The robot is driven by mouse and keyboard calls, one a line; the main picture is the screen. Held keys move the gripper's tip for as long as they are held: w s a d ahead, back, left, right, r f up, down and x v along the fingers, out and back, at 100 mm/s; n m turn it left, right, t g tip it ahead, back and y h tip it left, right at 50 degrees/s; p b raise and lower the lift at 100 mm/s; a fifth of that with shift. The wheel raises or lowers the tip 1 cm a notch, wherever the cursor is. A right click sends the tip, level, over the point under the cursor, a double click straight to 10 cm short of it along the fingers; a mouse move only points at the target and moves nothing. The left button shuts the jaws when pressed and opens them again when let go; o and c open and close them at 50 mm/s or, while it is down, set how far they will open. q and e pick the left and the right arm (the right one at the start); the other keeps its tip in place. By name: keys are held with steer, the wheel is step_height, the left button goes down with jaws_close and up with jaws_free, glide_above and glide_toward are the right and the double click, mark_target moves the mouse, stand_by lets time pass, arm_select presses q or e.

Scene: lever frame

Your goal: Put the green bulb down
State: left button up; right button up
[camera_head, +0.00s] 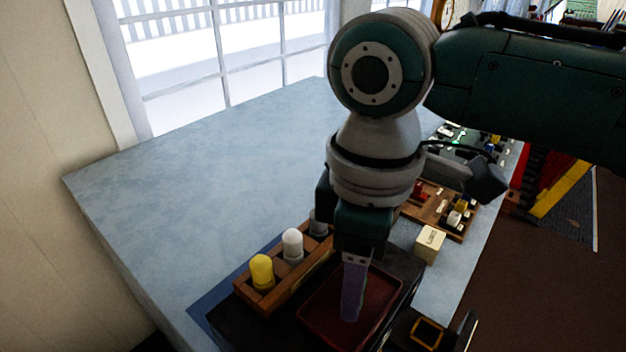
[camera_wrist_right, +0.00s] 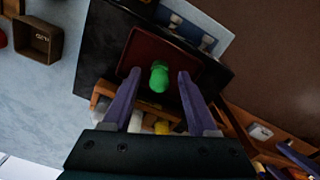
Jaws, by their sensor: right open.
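The green bulb (camera_wrist_right: 159,76) shows in the right wrist view, lying or standing on the dark red tray (camera_wrist_right: 133,50); I cannot tell which. My right gripper (camera_wrist_right: 159,82) is open, with one finger on each side of the bulb and a visible gap to each. In the head view my right gripper (camera_head: 352,305) points down over the same red tray (camera_head: 315,312), and the bulb is hidden there. My left gripper is not in view.
A wooden rack beside the tray holds a yellow bulb (camera_head: 261,271), a white bulb (camera_head: 292,245) and a greyish one (camera_head: 319,222). A small lettered box (camera_head: 429,244) stands right of the tray. The blue-grey table (camera_head: 200,190) is clear at left.

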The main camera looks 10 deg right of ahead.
step_height(320, 180, up, 12)
steer(key=s+a+f+m+t+y, duration=0.1)
steer(key=s+a+f+m+y, duration=0.25)
steer(key=s+a+f, duration=0.35)
steer(key=s+d+f+m+t+h, duration=0.1)
steer(key=s+d+f+m, duration=0.1)
steer(key=d, duration=0.5)
steer(key=s+d+f+m+t+h, duration=0.1)
steer(key=s+d+f+m+h, duration=0.1)
steer(key=s+d+m, duration=0.2)
steer(key=s+d, duration=0.3)
steer(key=d, duration=0.1)
steer(key=shift+s+f+m+t, duration=0.15)
steer(key=shift+f+m+t, duration=0.15)
steer(key=shift+m, duration=0.05)
